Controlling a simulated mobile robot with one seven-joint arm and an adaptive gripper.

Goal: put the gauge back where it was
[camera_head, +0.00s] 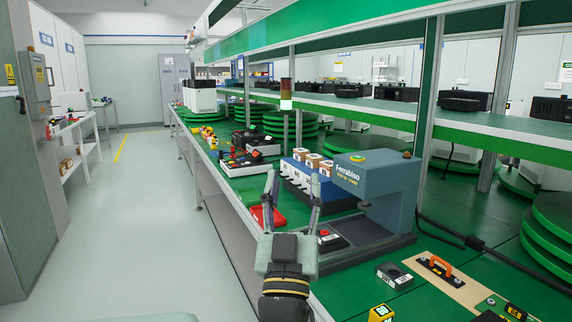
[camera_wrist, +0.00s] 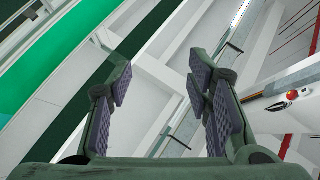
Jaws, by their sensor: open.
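I cannot tell for sure which thing is the gauge. A small grey block with a dark round hole (camera_head: 394,275) lies on the green bench at the front right. Beside it is a beige board (camera_head: 455,286) with an orange handle (camera_head: 434,265). A yellow-and-black device (camera_head: 381,313) shows at the bottom edge, partly cut off. My gripper (camera_head: 294,185) is raised in front of the bench, fingers pointing up, apart and empty. In the wrist view my gripper (camera_wrist: 157,75) also shows open with nothing between its pads.
A blue-grey Ferrabiso press (camera_head: 395,190) stands right of my gripper. A red tray (camera_head: 268,217) and a blue rack with boxes (camera_head: 300,187) lie behind the gripper. A shelf (camera_head: 400,108) runs above the bench. The aisle floor (camera_head: 130,220) at left is clear.

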